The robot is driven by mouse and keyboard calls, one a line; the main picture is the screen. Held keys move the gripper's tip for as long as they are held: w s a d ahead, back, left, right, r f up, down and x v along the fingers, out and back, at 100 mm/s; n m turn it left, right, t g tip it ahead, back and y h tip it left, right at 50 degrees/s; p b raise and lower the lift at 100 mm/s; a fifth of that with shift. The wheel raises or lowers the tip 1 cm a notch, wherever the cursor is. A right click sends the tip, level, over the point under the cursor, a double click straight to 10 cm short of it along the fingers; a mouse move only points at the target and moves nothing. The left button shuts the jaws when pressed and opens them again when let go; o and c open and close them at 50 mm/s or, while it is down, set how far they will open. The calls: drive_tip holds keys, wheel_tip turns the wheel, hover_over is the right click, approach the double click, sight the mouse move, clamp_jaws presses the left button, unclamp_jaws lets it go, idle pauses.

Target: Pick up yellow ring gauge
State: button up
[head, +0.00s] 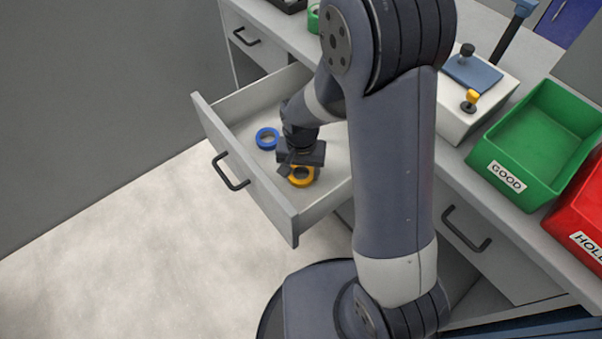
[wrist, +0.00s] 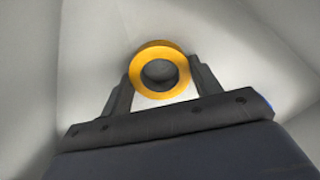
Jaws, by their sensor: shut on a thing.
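The yellow ring gauge (head: 302,179) is in the open drawer, at my gripper (head: 294,170), in the head view. In the wrist view the yellow ring gauge (wrist: 160,47) sits between the two fingers of my gripper (wrist: 161,82), one on each side of it. My gripper is shut on the ring. In the head view the gripper body covers part of the ring. I cannot tell whether the ring touches the drawer floor. A blue ring (head: 267,138) lies in the drawer to the left of my gripper.
The open drawer (head: 246,166) has raised walls around my gripper. On the worktop are a green bin (head: 503,172) marked GOOD, a red bin (head: 583,240), a fixture with a blue plate (head: 473,74), and a green ring (head: 314,18) near the back edge.

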drive_tip(key=shift+r, duration=0.15)
wheel_tip(320, 180, up, 10)
drive_tip(key=shift+f+p, duration=0.1)
drive_tip(key=shift+p, duration=1.05)
